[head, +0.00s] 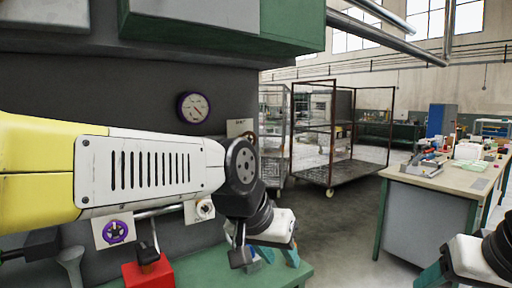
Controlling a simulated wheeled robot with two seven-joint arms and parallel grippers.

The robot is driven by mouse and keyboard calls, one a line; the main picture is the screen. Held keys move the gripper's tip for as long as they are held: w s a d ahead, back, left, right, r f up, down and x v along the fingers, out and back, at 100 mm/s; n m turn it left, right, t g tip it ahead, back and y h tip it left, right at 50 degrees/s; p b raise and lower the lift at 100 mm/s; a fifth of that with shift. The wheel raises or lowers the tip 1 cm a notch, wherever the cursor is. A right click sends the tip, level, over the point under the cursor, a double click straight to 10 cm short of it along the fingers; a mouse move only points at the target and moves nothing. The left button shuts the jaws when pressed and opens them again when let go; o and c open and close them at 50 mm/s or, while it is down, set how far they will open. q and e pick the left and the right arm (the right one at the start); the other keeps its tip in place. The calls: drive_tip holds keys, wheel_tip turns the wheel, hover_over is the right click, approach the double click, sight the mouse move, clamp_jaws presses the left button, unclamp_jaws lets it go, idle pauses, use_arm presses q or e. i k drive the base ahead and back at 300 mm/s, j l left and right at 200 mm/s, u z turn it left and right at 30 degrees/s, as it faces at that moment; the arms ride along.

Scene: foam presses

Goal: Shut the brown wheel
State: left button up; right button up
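A pale plate (236,127) is on the dark press wall, just above my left forearm. A small dark brownish rim (250,136) shows at its lower right, probably the brown wheel; my arm hides most of it. My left gripper (272,259) is below and right of it, pointing down, with its teal fingers apart and nothing seen between them. My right gripper (433,275) is at the lower right edge, away from the press and partly cut off; its finger opening is not clear.
A cluttered workbench (427,181) stands right; floor between is clear.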

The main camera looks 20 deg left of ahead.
sight(244, 134)
drive_tip(key=u, duration=0.9)
